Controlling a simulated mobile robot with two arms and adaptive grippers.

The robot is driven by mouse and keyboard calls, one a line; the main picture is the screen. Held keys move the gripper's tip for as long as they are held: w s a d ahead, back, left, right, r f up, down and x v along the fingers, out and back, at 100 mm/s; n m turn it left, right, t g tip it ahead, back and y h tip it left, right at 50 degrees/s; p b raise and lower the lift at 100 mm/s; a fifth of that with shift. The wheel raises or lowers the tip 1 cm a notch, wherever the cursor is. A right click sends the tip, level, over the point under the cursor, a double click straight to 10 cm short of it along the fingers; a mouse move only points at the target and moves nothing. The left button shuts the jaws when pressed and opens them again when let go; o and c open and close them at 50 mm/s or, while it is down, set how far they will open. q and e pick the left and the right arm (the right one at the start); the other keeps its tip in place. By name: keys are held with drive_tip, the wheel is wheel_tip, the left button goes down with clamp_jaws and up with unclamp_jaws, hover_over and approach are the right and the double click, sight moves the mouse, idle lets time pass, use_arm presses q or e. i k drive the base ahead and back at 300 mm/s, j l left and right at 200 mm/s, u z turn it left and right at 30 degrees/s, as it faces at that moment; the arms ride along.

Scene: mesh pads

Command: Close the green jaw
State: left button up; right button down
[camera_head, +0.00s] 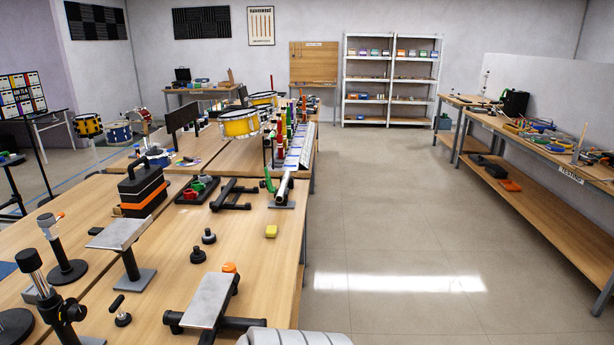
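A small green upright piece (268,180), possibly the green jaw, stands near the right edge of the long wooden table. It is beside a pale tube on a grey base plate (283,203). It is too small to tell whether it is open or shut. Neither of my grippers shows in the head view.
The wooden table (258,225) carries grey plates on stands (118,233), a black and orange case (142,192), a yellow block (271,231) and black knobs (208,236). The floor (400,220) to the right is clear up to a workbench (545,200).

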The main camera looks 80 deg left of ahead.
sight(270, 187)
drive_tip(key=i+u, duration=0.8)
drive_tip(key=i+l+u, duration=0.15)
drive_tip(key=i+u, duration=0.25)
drive_tip(key=i+j+u, duration=0.1)
drive_tip(key=u, duration=0.3)
drive_tip(key=i+u, duration=0.2)
drive_tip(key=u, duration=0.2)
drive_tip(key=i+u, duration=0.15)
drive_tip(key=u, duration=0.25)
drive_tip(key=i+u, duration=0.15)
drive_tip(key=u, duration=0.25)
drive_tip(key=i+u, duration=0.15)
drive_tip(key=u, duration=0.25)
